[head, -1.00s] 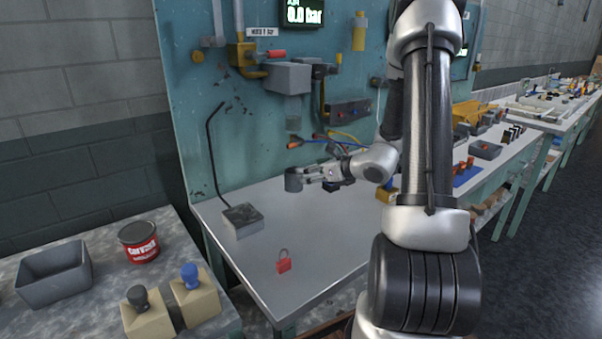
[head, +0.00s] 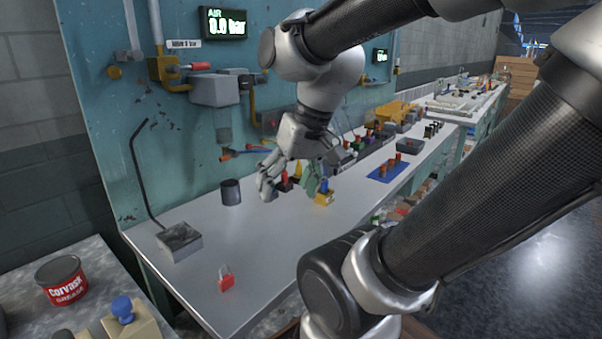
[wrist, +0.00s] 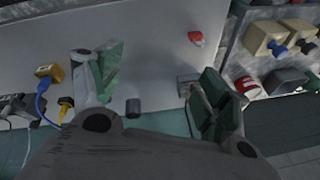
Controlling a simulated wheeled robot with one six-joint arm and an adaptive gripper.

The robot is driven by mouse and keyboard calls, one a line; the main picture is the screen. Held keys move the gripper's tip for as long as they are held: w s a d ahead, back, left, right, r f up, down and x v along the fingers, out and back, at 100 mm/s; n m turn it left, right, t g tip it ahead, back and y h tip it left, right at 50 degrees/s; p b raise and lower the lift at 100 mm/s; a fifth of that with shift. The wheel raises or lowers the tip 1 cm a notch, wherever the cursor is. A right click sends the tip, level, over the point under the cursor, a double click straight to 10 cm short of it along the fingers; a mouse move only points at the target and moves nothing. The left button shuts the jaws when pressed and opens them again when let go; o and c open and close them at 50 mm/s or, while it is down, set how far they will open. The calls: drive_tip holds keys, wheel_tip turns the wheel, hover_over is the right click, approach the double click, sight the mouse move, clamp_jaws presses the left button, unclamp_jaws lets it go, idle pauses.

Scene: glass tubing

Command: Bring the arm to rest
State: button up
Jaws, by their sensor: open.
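My gripper (head: 292,186) hangs over the metal-topped bench (head: 190,222) in the head view, its fingers pointing down. It is open and empty. In the wrist view its two green-padded fingers (wrist: 158,85) are spread wide apart. A dark grey cylinder (head: 230,192) stands upright on the bench, left of my gripper and apart from it. The cylinder also shows between the fingers in the wrist view (wrist: 133,108), farther off. My arm is folded, its upper links crossing the right of the head view.
A red padlock (head: 226,280) lies near the bench's front. A grey block with a bent black rod (head: 179,239) stands at left. The teal panel (head: 150,90) with pipes and a grey box (head: 215,89) rises behind. Several small coloured parts lie right of my gripper.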

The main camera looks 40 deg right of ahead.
drive_tip(key=shift+s+d+r+n+t+h, duration=0.25)
drive_tip(key=shift+d+r+n+h, duration=0.15)
drive_tip(key=shift+d+r+n, duration=0.2)
drive_tip(key=shift+s+d+r+n+t+h, duration=0.25)
drive_tip(key=shift+d+r+n+h, duration=0.2)
drive_tip(key=shift+d, duration=0.2)
drive_tip(key=shift+c, duration=0.2)
